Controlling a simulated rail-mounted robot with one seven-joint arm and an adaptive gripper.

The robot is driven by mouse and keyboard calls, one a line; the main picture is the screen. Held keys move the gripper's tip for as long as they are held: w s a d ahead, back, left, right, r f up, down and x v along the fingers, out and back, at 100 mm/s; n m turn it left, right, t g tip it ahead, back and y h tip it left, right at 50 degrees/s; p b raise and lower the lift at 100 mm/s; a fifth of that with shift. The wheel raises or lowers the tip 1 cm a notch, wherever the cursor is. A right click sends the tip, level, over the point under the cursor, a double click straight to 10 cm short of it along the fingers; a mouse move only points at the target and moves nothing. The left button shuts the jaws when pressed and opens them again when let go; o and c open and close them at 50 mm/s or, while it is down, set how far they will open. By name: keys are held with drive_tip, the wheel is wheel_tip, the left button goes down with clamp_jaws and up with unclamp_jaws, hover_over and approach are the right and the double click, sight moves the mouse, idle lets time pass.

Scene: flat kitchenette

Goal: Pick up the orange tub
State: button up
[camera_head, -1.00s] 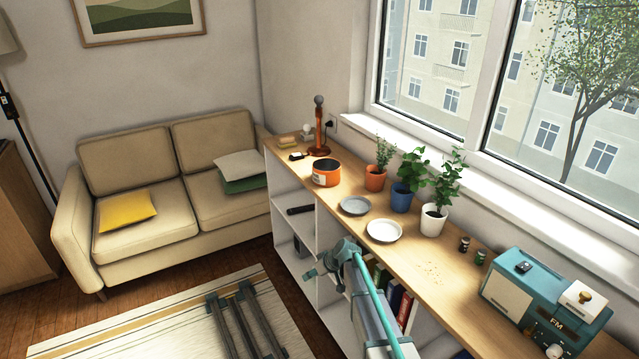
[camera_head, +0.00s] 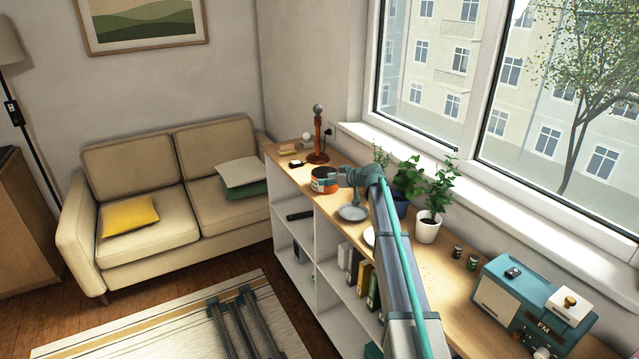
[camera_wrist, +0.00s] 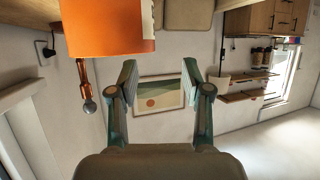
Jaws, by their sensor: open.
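The orange tub (camera_head: 320,187) stands on the wooden shelf top, partly hidden by my gripper in the head view. It is orange with a pale label and a dark inside. My gripper (camera_head: 335,176) is at the tub's right side and overlaps it in that view. In the wrist view, which is upside down, the tub (camera_wrist: 105,32) fills the top left. My open gripper (camera_wrist: 160,80) has an empty gap between its fingers. The tub lies up and to the left of that gap, not between the fingers. Whether a finger touches it is unclear.
An orange post with a grey ball (camera_head: 318,140) stands behind the tub and also shows in the wrist view (camera_wrist: 87,92). A grey plate (camera_head: 351,213) lies in front of the tub. Potted plants (camera_head: 428,227) stand along the window side. A radio (camera_head: 530,305) is at the near end.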

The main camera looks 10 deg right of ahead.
drive_tip(key=w, duration=0.1)
drive_tip(key=w+p, duration=0.1)
drive_tip(key=w, duration=0.1)
drive_tip(key=w+a+f+p, duration=0.1)
drive_tip(key=shift+w+f, duration=0.1)
drive_tip(key=shift+w, duration=0.1)
drive_tip(key=p+x, duration=0.1)
drive_tip(key=x, duration=0.1)
drive_tip(key=p+x, duration=0.1)
drive_tip(key=x, duration=0.1)
drive_tip(key=shift+w+a+r+p, duration=0.1)
drive_tip(key=shift+w+r+p, duration=0.1)
drive_tip(key=shift+p, duration=0.15)
drive_tip(key=shift+w+a+f, duration=0.25)
drive_tip(key=shift+a+f, duration=0.05)
clamp_jaws()
